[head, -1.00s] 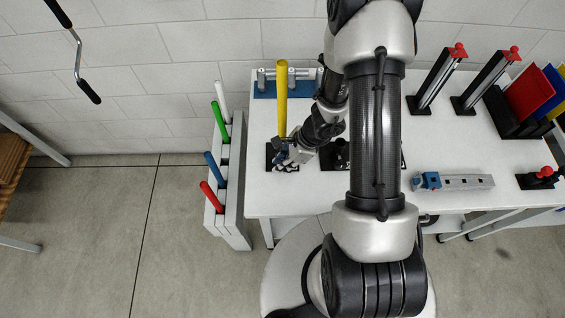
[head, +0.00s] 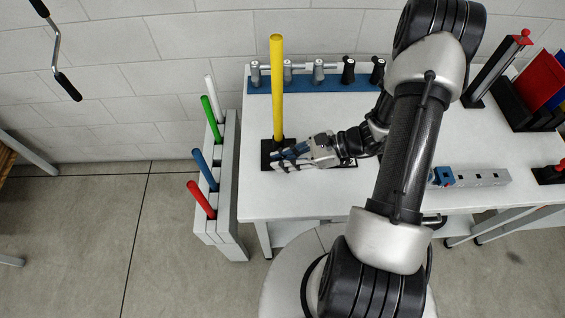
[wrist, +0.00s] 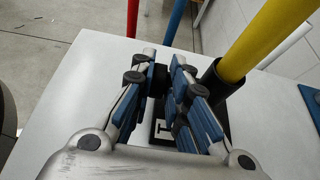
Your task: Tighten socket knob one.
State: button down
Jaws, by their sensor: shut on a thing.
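A yellow rod (head: 277,90) stands upright in a black socket on a black base plate (head: 265,151) near the table's left edge. In the wrist view, the rod (wrist: 272,38) rises from the dark socket collar (wrist: 216,84), right of my fingers. A plate with a white mark (wrist: 162,131) shows below them. My gripper (head: 279,161) lies low beside the socket, reaching in from the right. In the wrist view, my gripper (wrist: 166,72) has its blue-padded fingers closed around a small dark part, which I take as the socket knob; it is mostly hidden between them.
A grey rack (head: 229,185) beside the table holds white, green, blue and red rods. A blue bar (head: 310,85) with several clamps and knobs runs along the back. A grey rail with a blue block (head: 443,177) lies right of my arm. The front left tabletop is clear.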

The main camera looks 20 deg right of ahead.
jog(key=shift+y, duration=0.4)
jog(key=c, duration=1.8)
grip_release()
jog(key=shift+c, duration=0.2)
jog(key=shift+d, duration=0.1)
jog(key=v, duration=1.2)
jog(key=shift+o, duration=0.2)
jog(key=shift+s, duration=0.15)
